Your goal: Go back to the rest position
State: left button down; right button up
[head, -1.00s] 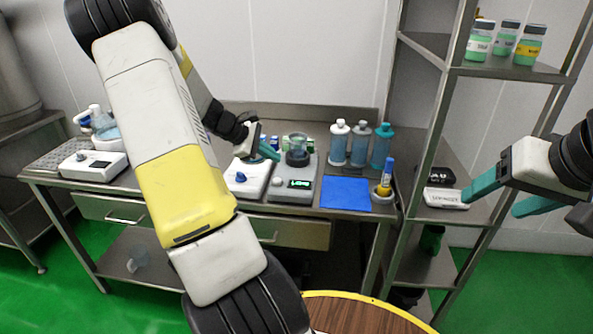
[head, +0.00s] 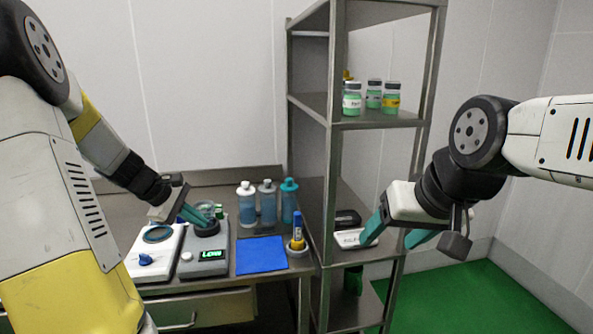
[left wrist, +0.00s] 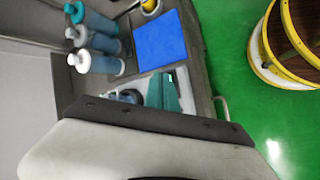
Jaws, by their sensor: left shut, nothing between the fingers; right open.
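My left gripper (head: 193,214) is shut and empty, its teal fingers together. In the head view it overlaps the bench devices, near the grey device (head: 190,268) with a lit green display and the white device (head: 150,262) with a blue knob. Whether it touches them I cannot tell. Its teal fingers also show in the left wrist view (left wrist: 165,92). My right gripper (head: 392,236) is open, in front of the steel shelf (head: 332,150). It partly covers a white box (head: 352,238) on a lower shelf; nothing shows held between its fingers.
Several bottles (head: 268,203) stand at the back of the bench. A blue mat (head: 260,256) lies bare beside a blue marker-like tube (head: 297,230) in a holder. Several green-filled jars (head: 374,94) stand on the upper shelf. Green floor (head: 490,300) is open at the right.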

pick_arm(q)
jog(key=s+d+r+m+y, duration=0.2)
jog(key=s+d+r+m, duration=0.7)
jog(key=s+d, duration=0.25)
jog(key=s+d+r+m+y, duration=0.1)
jog(key=s+d+r+m, duration=0.2)
jog(key=s+m, duration=0.3)
jog(key=s, duration=0.4)
jog(key=shift+s+t, duration=0.4)
jog(key=shift+a, duration=0.1)
